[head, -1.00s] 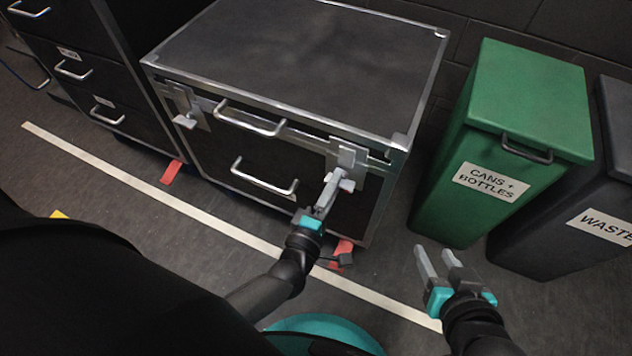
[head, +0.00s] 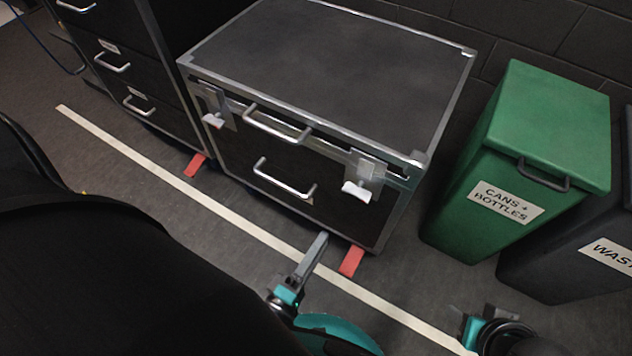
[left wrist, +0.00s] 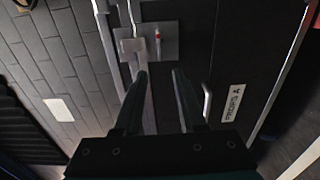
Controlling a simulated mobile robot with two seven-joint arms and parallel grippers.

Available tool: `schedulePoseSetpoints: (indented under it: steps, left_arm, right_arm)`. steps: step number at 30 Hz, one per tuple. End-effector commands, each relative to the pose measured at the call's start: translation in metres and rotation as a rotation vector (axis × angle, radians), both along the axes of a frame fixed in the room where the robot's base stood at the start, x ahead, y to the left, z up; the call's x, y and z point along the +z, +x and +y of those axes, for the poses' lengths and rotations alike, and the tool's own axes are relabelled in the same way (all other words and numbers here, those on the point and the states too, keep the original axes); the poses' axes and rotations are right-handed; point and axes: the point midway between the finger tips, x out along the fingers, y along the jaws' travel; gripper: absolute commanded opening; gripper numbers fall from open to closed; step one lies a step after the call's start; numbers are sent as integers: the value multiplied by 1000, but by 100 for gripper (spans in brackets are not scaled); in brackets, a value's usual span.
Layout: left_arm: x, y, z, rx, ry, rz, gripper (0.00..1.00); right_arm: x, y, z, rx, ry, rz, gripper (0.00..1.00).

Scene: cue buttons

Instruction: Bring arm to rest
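My left gripper (head: 318,243) is in front of the black case (head: 330,60), below its right latch (head: 362,178) and apart from it. Its two fingers (left wrist: 160,75) stand apart with nothing between them in the left wrist view, where a latch (left wrist: 134,45) on its plate shows past the tips. My right gripper (head: 480,312) is low at the bottom right of the head view, near the white floor line. It is seen nearly end-on, with its fingers apart and nothing seen between them.
The case has a left latch (head: 215,108) and two front handles. A black drawer cabinet (head: 150,70) stands at the left. A green bin (head: 548,115) and a dark waste bin (head: 565,240) stand at the right. A white line (head: 225,213) and red floor marks (head: 351,261) lie in front.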

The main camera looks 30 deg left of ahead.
Motion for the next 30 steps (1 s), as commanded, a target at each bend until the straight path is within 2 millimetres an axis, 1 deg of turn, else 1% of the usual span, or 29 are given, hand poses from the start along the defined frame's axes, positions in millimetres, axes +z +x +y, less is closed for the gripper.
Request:
schedulePoseSetpoints:
  steps: [1, 5, 22, 26, 30]
  left_arm:
    - [0, -4, 0, -1, 1, 1, 40]
    - [0, -9, 0, 0, 0, 0, 40]
    - [0, -7, -1, -6, 5, 3, 40]
    - [1, 4, -14, -53, 49, 34, 40]
    - [3, 22, -37, -159, 165, 98, 40]
  right_arm:
    - [-1, 1, 0, 0, 1, 0, 47]
    - [-3, 1, 0, 0, 0, 3, 47]
    - [-3, 1, 1, 2, 4, 1, 47]
    - [-3, 1, 1, 1, 3, 1, 47]
    - [-3, 1, 1, 1, 3, 1, 47]
